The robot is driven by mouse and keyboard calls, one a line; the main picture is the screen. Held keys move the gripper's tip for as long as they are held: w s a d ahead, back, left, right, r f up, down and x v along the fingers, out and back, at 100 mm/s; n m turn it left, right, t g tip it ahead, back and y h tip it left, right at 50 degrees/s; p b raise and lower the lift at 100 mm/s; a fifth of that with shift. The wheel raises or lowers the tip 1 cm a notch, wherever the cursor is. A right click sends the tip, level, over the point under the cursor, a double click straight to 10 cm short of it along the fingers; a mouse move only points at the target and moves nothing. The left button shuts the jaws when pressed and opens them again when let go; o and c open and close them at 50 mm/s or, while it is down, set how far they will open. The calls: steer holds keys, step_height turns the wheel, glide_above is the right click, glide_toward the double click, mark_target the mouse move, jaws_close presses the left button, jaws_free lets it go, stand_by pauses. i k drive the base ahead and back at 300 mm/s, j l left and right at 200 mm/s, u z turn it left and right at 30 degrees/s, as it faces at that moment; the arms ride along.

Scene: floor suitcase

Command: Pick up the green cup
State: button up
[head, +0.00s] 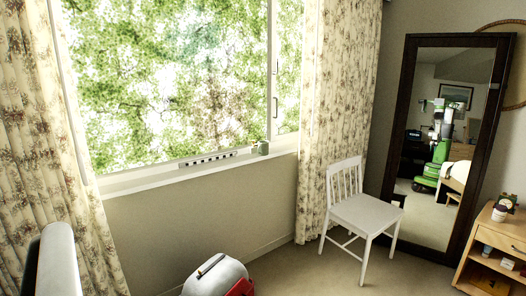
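A small pale green object (263,147), which looks like the green cup, stands on the right part of the windowsill (150,182), close to the right curtain. It is small in the picture, so its details are hard to make out. A grey and black part at the lower left looks like a piece of my own arm. My gripper is not in view.
A white chair (366,213) stands before a dark-framed mirror (390,140). A white suitcase (207,282) with something red (240,288) is at the bottom centre. A wooden shelf unit (497,240) stands right. Carpet is clear between suitcase and chair.

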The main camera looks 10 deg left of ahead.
mark_target(263, 146)
steer(key=i+j, duration=0.25)
steer(key=i, duration=0.15)
steer(key=i+j, duration=0.55)
steer(key=i, duration=0.25)
steer(key=i+z, duration=0.4)
steer(key=i, duration=0.15)
steer(key=i+j+z, duration=0.2)
steer(key=i+z, duration=0.2)
steer(key=i+l, duration=0.1)
steer(key=i, duration=0.35)
steer(key=i+l, duration=0.1)
steer(key=i, duration=0.35)
steer(key=i+u, duration=0.25)
steer(key=u, duration=0.15)
steer(key=i+l+u, duration=0.2)
steer(key=u, duration=0.15)
steer(key=i+l+u, duration=0.2)
steer(key=u, duration=0.2)
steer(key=i+l+u, duration=0.15)
steer(key=u, duration=0.2)
steer(key=l, duration=0.1)
